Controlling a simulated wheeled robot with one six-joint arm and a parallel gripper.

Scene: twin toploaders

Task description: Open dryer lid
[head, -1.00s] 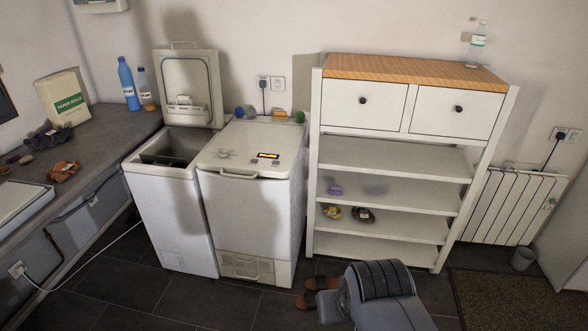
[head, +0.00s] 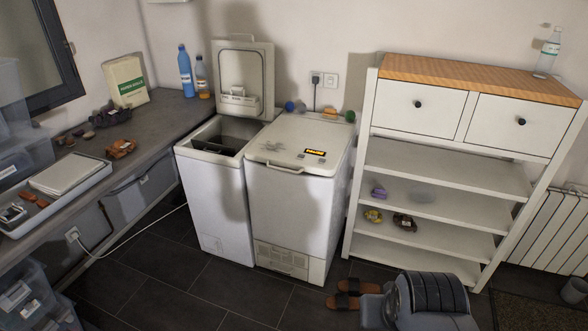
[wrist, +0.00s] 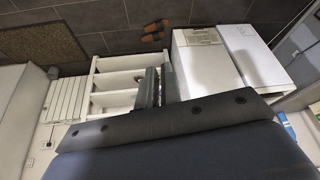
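Two white toploaders stand side by side. The right one (head: 290,215) has its lid (head: 270,148) shut, with a handle (head: 284,168) along the front edge and a lit orange display on top. The left one (head: 215,205) has its lid (head: 240,78) raised upright. I see no label telling which is the dryer. The right toploader, with its vent, also shows in the wrist view (wrist: 203,68). My gripper (wrist: 161,88) shows in the wrist view with a narrow gap between its fingers, empty and well apart from both machines. It is not visible in the head view.
A white shelf unit (head: 440,152) stands close to the right. Brown slippers (head: 348,294) lie on the floor near my arm.

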